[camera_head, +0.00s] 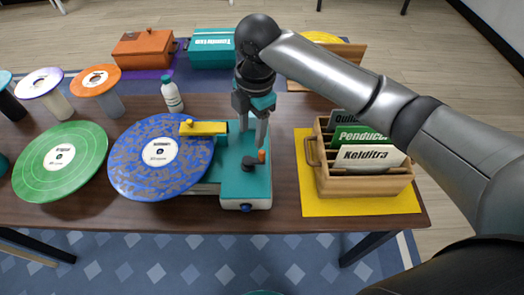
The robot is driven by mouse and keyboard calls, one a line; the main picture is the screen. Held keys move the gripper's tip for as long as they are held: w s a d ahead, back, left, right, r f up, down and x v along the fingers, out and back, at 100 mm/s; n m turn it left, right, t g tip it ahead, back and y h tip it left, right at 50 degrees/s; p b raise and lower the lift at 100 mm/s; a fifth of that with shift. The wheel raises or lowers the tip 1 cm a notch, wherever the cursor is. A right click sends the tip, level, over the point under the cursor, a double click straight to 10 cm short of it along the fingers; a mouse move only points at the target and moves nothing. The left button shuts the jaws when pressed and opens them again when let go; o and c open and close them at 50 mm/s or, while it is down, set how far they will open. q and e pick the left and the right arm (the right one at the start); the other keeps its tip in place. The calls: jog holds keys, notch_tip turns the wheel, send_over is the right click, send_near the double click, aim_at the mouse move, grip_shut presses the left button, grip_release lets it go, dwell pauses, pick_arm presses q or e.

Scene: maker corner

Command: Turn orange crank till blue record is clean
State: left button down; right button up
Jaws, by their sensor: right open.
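The blue record (146,178) lies on the teal record cleaner (233,184), with brownish dirt patches over much of its blue surface and a white label in its middle. A yellow arm (203,128) reaches over the record's far right edge. The orange crank (261,156) stands up from a dark lever on the cleaner's right side. My right gripper (258,140) comes down from above, open, with its fingertips close to the crank; I cannot tell whether they touch it. My left gripper is not in view.
A green record (60,185) lies left of the blue one. A white bottle (172,96) stands behind. A wooden crate (385,185) of record sleeves sits on a yellow mat (350,207) at right. Orange (144,42) and teal (208,48) boxes are at the back.

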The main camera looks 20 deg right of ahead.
aim_at(262, 151)
notch_tip(262, 151, up, 3)
jog(key=w+d+n, duration=0.1)
jog(key=w+d, duration=0.1)
jog(key=d, duration=0.1)
jog(key=shift+h, duration=0.4)
jog(key=f+b, duration=0.1)
jog(key=f, duration=0.6)
jog(key=f+b, duration=0.2)
jog(key=f, duration=0.6)
jog(key=shift+s+a, duration=0.15)
jog(key=shift+s, duration=0.05)
jog(key=shift+c, duration=0.3)
grip_shut()
